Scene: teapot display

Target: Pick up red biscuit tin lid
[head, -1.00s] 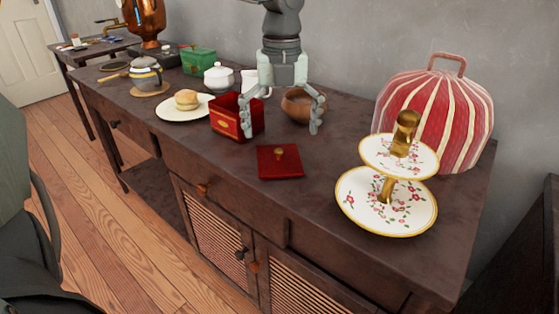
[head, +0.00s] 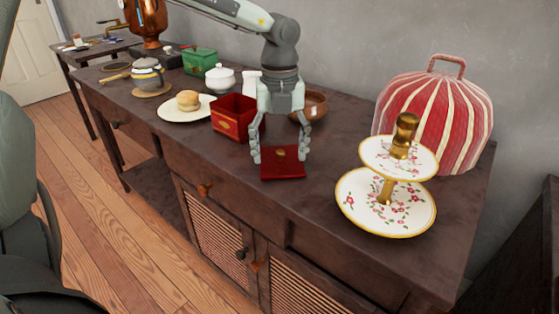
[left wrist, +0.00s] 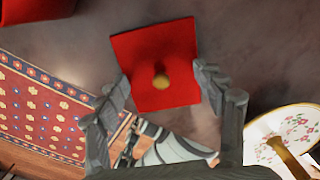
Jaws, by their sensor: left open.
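The red biscuit tin lid (head: 283,168) lies flat on the dark sideboard, a square with a round gold knob on top. In the left wrist view the lid (left wrist: 155,45) and its knob (left wrist: 161,80) show between the fingers. My left gripper (head: 279,158) is open and points down over the lid, its fingers on either side of the knob. In the left wrist view the gripper (left wrist: 165,82) holds nothing. I cannot tell whether the fingertips touch the lid. The open red tin (head: 233,125) stands just left of it. My right gripper is not in view.
A two-tier floral cake stand (head: 383,205) and a striped red cover (head: 440,110) stand to the right. A wooden bowl (head: 314,104) is behind the gripper. A plate (head: 172,112) with a bun (head: 188,100) is at the left. The sideboard front near the lid is clear.

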